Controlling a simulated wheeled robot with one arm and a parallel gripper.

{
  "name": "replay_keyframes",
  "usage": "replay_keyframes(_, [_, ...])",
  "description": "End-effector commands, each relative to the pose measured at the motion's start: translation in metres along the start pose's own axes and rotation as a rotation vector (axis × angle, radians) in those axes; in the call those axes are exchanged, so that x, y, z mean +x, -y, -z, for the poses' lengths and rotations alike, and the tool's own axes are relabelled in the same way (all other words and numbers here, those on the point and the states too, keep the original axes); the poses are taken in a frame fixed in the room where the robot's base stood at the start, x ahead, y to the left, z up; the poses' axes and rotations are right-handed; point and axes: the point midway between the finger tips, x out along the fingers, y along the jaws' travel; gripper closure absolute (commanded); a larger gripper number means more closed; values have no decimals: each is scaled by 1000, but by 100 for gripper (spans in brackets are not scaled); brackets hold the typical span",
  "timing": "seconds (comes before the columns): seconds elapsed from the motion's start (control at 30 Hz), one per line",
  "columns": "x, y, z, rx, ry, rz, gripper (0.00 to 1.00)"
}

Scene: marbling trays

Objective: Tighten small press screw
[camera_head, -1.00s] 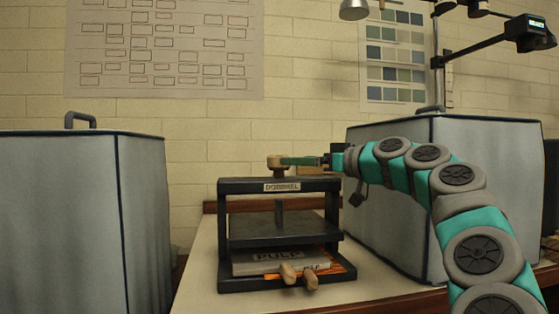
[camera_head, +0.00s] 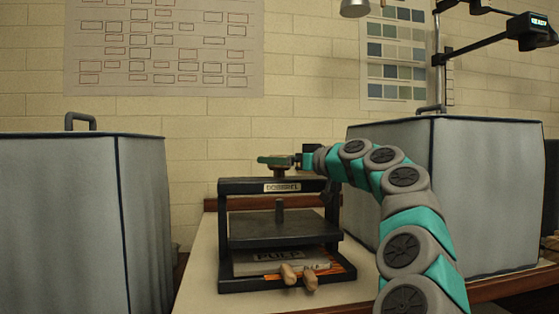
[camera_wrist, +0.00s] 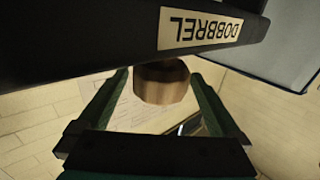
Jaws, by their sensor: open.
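The small press (camera_head: 228,188) is a dark frame with a "DOBBREL" label, standing on the table. Its screw has a brown wooden knob (camera_wrist: 162,85) on top; in the head view my gripper hides most of it and a reddish-brown part (camera_head: 279,173) shows below. The screw shaft (camera_head: 279,210) runs down to the dark press plate (camera_head: 280,232). My gripper (camera_head: 277,160) is at the knob above the top beam. In the wrist view its two green fingers (camera_wrist: 161,84) are open, one on each side of the knob. I cannot tell whether either touches it.
A grey "PULP" slab (camera_head: 270,267) and two tan pegs (camera_head: 299,278) are at the press base. Large grey covered boxes stand left (camera_head: 60,220) and right (camera_head: 480,190). A lamp stand (camera_head: 490,46) is at the back right. Some bare table (camera_head: 200,270) lies left of the press.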

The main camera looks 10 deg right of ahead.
Motion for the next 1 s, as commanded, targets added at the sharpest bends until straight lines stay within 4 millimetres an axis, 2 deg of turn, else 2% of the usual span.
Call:
replay_keyframes(0.07, [0, 0, 0, 0, 0, 0, 7])
replay_keyframes(0.73, [0, 0, 0, 0, 0, 0, 82])
replay_keyframes(1.0, [0, 0, -7, 1, 4, -72, 82])
